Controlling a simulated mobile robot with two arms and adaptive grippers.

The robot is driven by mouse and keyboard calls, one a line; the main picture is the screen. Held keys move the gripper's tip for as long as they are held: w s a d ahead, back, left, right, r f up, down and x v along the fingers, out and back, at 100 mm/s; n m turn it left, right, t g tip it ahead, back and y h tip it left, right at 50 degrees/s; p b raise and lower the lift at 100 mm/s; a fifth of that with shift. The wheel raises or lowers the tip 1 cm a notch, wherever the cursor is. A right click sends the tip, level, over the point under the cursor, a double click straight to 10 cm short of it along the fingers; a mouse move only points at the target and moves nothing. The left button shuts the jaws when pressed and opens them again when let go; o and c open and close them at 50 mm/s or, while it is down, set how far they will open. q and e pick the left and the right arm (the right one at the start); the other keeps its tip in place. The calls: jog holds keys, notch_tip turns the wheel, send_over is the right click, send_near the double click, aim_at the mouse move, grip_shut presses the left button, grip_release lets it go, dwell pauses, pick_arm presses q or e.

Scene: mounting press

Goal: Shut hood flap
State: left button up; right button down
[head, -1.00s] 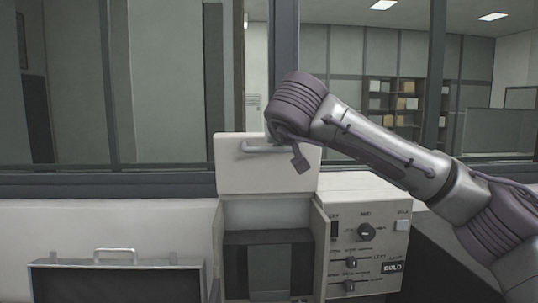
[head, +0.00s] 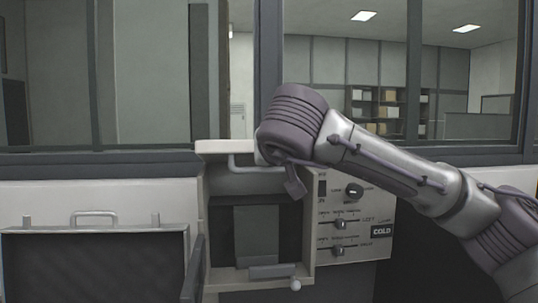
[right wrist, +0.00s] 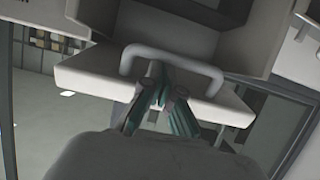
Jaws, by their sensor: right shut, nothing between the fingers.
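The hood flap (head: 222,147) is a pale panel hinged at the top of the press (head: 211,250). It stands partly lowered, tilted out over the front opening and seen nearly edge-on. Its bar handle (head: 236,164) hangs at its front. In the right wrist view the flap (right wrist: 88,78) spans the middle, with the handle (right wrist: 172,52) arching over my fingertips. My right gripper (right wrist: 164,86) is shut and empty, close to the handle; I cannot tell whether it touches. My left gripper is out of view.
A control panel with knobs and sliders (head: 352,222) is right of the opening, partly behind my right arm. A dark open case (head: 95,262) with a handle stands at the left. An open door (head: 194,268) juts out at the opening's left side. Windows are behind.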

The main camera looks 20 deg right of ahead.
notch_tip(320, 180, down, 7)
jog(key=t+b, duration=0.1)
jog(key=b, duration=0.6)
jog(key=shift+w+t, duration=0.3)
jog(key=shift+d+h, duration=0.1)
jog(key=shift+h, duration=0.2)
